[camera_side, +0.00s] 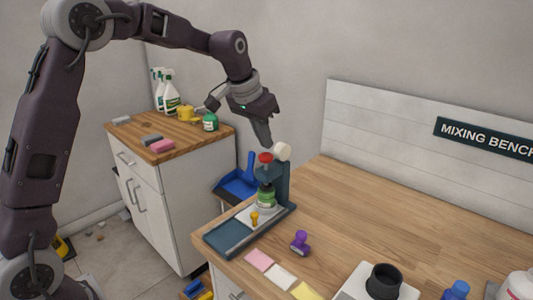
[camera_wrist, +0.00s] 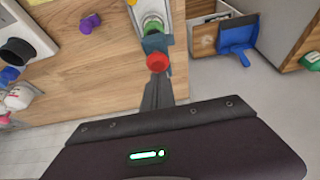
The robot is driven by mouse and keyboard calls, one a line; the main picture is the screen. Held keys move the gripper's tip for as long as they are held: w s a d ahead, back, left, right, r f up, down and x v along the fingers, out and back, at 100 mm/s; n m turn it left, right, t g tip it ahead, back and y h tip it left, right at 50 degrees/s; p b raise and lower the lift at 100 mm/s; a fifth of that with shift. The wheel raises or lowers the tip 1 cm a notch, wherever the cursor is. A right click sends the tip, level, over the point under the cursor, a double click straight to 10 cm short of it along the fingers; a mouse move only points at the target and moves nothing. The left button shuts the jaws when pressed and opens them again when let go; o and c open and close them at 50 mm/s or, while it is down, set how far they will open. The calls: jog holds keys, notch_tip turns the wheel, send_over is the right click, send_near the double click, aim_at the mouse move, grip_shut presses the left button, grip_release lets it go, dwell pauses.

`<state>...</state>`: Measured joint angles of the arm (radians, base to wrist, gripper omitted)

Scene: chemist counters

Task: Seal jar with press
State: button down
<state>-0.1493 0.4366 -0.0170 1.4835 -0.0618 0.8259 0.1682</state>
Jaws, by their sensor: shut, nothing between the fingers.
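The press (camera_side: 284,184) is a dark blue-grey stand with a long base at the left corner of the wooden bench. Its red knob (camera_side: 266,157) sits on top, and a pale round piece (camera_side: 283,151) is beside it. A green jar (camera_side: 266,197) stands upright under the press head; whether its lid is sealed cannot be told. My gripper (camera_side: 267,144) is shut and empty, pointing down just above the red knob. In the wrist view the shut fingers (camera_wrist: 157,82) end beside the red knob (camera_wrist: 157,62); contact is unclear. The jar (camera_wrist: 152,25) shows beyond it.
A purple stamp (camera_side: 300,242), coloured notes (camera_side: 259,260) and a scale with a black cup (camera_side: 383,281) lie toward the front of the bench. A blue dustpan (camera_side: 238,186) is behind the press. A side cabinet (camera_side: 160,190) holds spray bottles and sponges. The bench's middle is clear.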

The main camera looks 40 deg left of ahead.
jog(key=shift+f, duration=0.15)
jog(key=shift+f, duration=1.05)
dwell(0.6)
jog(key=shift+r, duration=3.55)
jog(key=s+d+r, duration=0.2)
jog(key=s, duration=0.8)
jog(key=s+d+r, duration=0.2)
jog(key=s+d, duration=0.1)
jog(key=s, duration=0.8)
jog(key=s+f, duration=0.3)
jog(key=s, duration=0.4)
jog(key=s+f+t, duration=0.1)
jog(key=s+f, duration=0.3)
jog(key=s, duration=0.3)
jog(key=shift+s+d, duration=0.2)
jog(key=shift+d, duration=0.1)
